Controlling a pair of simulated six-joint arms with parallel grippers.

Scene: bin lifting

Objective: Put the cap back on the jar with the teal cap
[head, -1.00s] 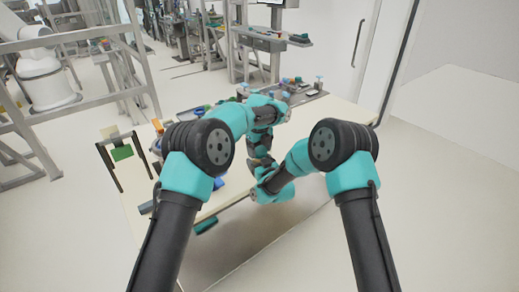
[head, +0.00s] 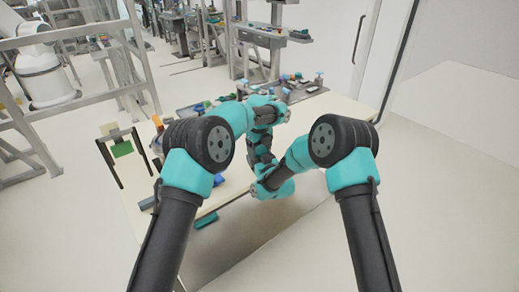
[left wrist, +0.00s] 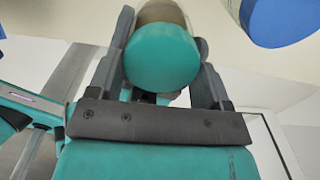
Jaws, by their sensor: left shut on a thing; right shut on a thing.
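The teal cap (left wrist: 160,60) shows as a round disc between the two dark fingers of my left gripper (left wrist: 163,75) in the left wrist view. The jar's brownish body (left wrist: 162,14) shows just beyond the cap; I cannot tell whether the cap is seated on it or only close to it. In the head view my left gripper (head: 262,150) hangs over the table's front part, with my right gripper (head: 262,170) just below and close to it. Both are shut. The cap and jar are hidden there by the arms.
The pale table (head: 228,187) lies under the arms. A stand with a green panel (head: 121,149) is at its left, and a teal-green piece (head: 206,219) is at the front edge. A large blue round thing (left wrist: 280,20) shows in the left wrist view. Small objects crowd the back.

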